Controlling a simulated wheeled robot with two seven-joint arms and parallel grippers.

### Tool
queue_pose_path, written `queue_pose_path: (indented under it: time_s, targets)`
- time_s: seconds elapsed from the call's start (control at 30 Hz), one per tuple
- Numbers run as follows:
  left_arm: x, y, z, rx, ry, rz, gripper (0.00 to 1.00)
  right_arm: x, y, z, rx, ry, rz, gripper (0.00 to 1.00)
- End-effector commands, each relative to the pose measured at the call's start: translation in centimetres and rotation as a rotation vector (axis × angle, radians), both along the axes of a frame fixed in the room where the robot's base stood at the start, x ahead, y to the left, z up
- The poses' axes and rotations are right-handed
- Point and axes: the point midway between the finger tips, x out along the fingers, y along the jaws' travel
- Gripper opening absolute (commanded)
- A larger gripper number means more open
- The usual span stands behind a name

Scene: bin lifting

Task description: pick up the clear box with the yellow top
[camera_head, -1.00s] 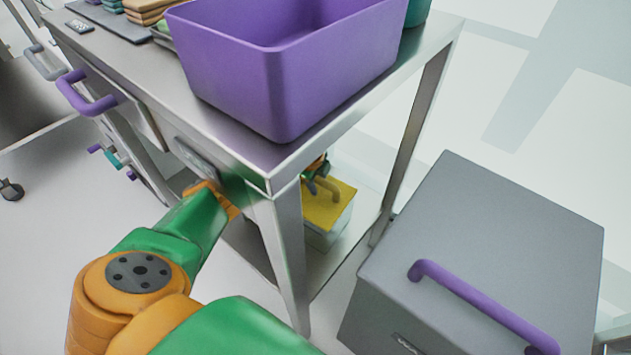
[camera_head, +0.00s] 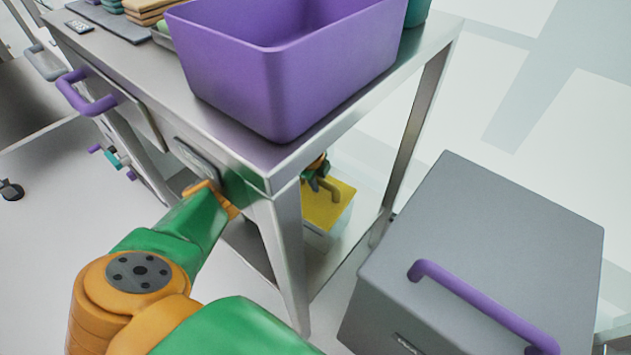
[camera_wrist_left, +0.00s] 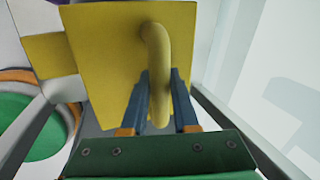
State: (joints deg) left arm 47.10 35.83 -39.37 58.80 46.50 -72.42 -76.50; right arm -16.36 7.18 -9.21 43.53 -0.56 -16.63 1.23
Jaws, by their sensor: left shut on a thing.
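The clear box (camera_head: 328,236) with the yellow top (camera_head: 322,211) is at the lower shelf under the steel table, partly hidden by the table's front leg. Its yellow lid (camera_wrist_left: 100,45) and curved yellow handle (camera_wrist_left: 157,50) fill the middle of the left wrist view. My left gripper (camera_head: 316,180) reaches in under the tabletop, above the lid. In the left wrist view its two dark fingers (camera_wrist_left: 161,92) lie on either side of the handle, shut on it. I cannot tell whether the box touches the shelf. My right gripper is not in view.
A large purple bin (camera_head: 280,85) stands on the steel table (camera_head: 130,75), above the box. A table leg (camera_head: 289,255) is between my left arm and the box. A grey box (camera_head: 490,240) with a purple handle stands at the right.

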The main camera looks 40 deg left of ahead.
Motion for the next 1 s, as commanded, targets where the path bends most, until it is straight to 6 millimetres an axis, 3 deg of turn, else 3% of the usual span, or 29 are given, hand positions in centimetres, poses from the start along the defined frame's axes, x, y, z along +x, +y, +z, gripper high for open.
queue_pose_path:
  time_s: [0.73,0.87,1.0]
  targets:
    - [0.0,0.0,0.1,-0.001,0.000,0.001,0.00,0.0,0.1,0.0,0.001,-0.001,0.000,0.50]
    - [0.1,0.0,2.3,-0.001,-0.003,0.000,0.00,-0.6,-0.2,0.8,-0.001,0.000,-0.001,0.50]
    - [0.1,0.0,6.1,-0.001,-0.005,0.001,0.00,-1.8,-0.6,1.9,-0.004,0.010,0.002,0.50]
